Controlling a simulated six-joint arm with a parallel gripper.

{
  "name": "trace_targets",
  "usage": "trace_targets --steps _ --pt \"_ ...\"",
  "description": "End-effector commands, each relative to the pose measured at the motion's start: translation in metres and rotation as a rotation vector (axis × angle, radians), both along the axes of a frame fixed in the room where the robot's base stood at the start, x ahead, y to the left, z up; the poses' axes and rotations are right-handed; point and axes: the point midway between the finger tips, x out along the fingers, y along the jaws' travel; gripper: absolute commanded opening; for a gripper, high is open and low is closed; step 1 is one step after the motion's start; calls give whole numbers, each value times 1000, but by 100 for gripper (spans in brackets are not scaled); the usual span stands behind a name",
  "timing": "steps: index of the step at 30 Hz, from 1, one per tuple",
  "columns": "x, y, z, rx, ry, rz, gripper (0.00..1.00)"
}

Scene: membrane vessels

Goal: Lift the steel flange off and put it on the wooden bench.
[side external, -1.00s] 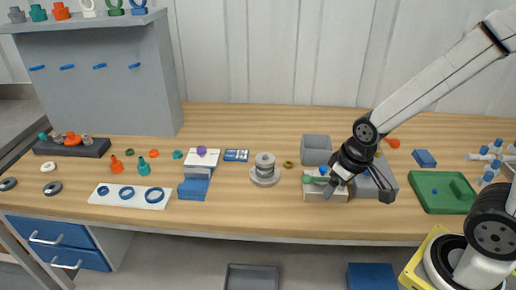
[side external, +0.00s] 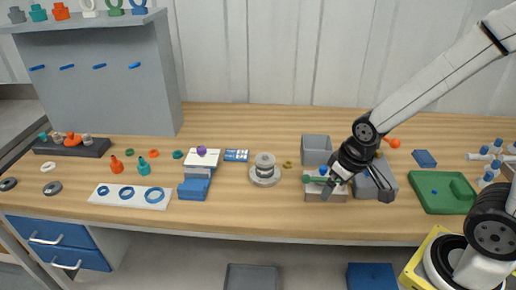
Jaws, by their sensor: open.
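A round grey metal stack (side external: 265,168) stands upright on the bench left of centre, with a wide disc at its base and a narrower part on top. It looks like the steel flange, but which layer is the flange I cannot tell. The wooden bench (side external: 232,222) runs across the whole view. My gripper (side external: 355,190) is open to the right of the stack, well apart from it. My gripper hides part of this block.
A grey open box (side external: 316,143) and a grey block (side external: 382,181) stand close to my gripper. A green tray (side external: 433,203) is at the right. Blue blocks (side external: 195,189) and a white ring plate (side external: 130,197) are left of the stack. The bench front between them has free room.

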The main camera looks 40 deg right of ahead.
Motion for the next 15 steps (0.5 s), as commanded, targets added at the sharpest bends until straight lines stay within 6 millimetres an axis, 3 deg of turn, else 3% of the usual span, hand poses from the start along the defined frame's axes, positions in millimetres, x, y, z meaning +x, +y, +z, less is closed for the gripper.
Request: trace_targets --steps 8,15 --pt "28 -4 3 42 31 -141 100" --pt "80 -12 7 127 95 -417 100"
